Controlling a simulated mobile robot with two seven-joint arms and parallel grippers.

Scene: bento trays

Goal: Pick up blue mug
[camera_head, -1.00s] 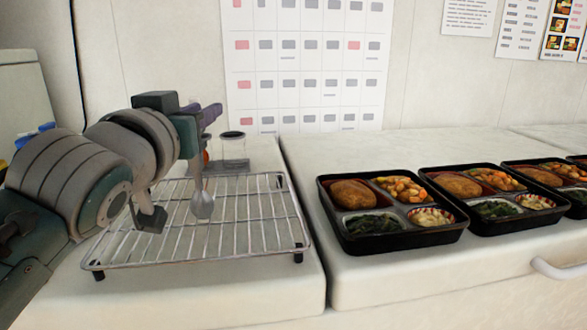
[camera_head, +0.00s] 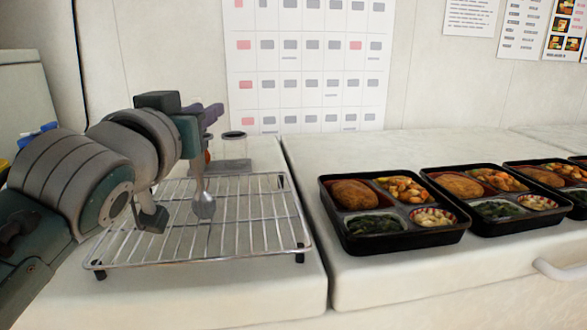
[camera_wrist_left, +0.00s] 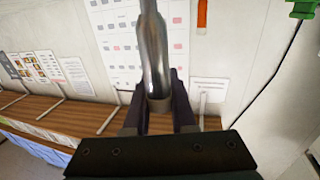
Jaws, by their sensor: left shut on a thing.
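No blue mug shows clearly in either view. A small blue thing (camera_head: 38,134) sits behind my left arm at the left; too little shows to tell what it is. My left gripper (camera_head: 212,114), with purplish fingers, is above the back of the wire rack in the head view. It is shut on a metal ladle (camera_head: 204,206), which hangs down with its bowl over the rack. In the left wrist view the ladle's shiny handle (camera_wrist_left: 156,55) stands between the dark fingers (camera_wrist_left: 160,108). My right gripper is not in view.
The wire rack (camera_head: 258,222) stands on the left counter. Clear containers (camera_head: 234,150) stand behind it, near the gripper. Black bento trays with food, the nearest one (camera_head: 400,241) among them, line the right counter. The right counter's front strip is clear.

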